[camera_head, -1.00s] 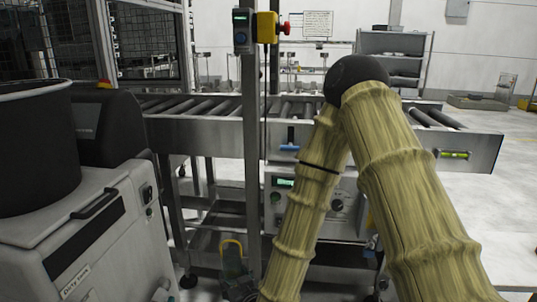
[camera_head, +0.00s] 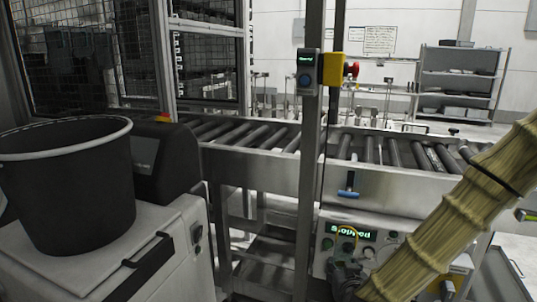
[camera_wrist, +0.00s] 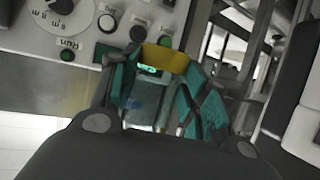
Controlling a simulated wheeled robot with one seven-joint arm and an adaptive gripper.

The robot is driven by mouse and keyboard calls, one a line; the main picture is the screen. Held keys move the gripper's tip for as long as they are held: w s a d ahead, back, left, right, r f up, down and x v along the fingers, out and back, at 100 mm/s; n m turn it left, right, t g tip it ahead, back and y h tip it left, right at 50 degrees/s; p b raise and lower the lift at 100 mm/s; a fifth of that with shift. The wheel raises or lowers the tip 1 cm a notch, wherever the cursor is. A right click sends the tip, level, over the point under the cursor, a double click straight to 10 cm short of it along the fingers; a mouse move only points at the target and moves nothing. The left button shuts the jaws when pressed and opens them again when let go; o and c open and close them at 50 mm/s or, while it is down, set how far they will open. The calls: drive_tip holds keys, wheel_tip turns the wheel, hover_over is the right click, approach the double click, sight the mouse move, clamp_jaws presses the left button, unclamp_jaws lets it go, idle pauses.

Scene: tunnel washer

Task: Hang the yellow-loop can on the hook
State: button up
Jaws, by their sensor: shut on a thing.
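The yellow loop (camera_wrist: 165,59) shows in the wrist view between the teal-padded fingertips of my gripper (camera_wrist: 168,82), which are shut on it. The can's body is hidden or cannot be told apart between the fingers. A blue hook-like piece (camera_head: 348,188) sits on the front side of the roller conveyor, above the loop and apart from it. I cannot tell for sure that it is the hook.
The control panel (camera_head: 395,240) with a green display is close behind my gripper. A metal post (camera_head: 310,170) stands just left, bearing a box with a red button (camera_head: 350,70). A black bin (camera_head: 65,190) stands on a grey cabinet at left. The roller conveyor (camera_head: 270,170) crosses behind.

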drive_tip(key=w+a+r+m+p, duration=0.1)
drive_tip(key=w+r+p, duration=0.3)
drive_tip(key=r, duration=0.6)
drive_tip(key=w+a+r+p, duration=0.1)
drive_tip(key=r+p, duration=0.6)
drive_tip(key=r, duration=0.4)
drive_tip(key=a+r+n+g+y+p, duration=0.1)
drive_tip(key=a+r+p, duration=0.65)
drive_tip(key=r, duration=1.25)
drive_tip(key=a+r+y+p, duration=0.1)
drive_tip(key=a+r+p, duration=0.4)
drive_tip(key=r+p, duration=1)
drive_tip(key=a+r+n+g+p, duration=0.1)
drive_tip(key=a+r+p, duration=0.5)
drive_tip(key=r, duration=1.8)
drive_tip(key=w+d+f+b, duration=0.1)
drive_tip(key=w+d, duration=0.2)
drive_tip(key=w, duration=0.6)
drive_tip(key=shift+w+d+f+b, duration=0.2)
drive_tip(key=shift+d+f+b, duration=0.05)
drive_tip(key=shift+f+b, duration=0.1)
drive_tip(key=shift+f, duration=0.15)
drive_tip(key=o, duration=1.1)
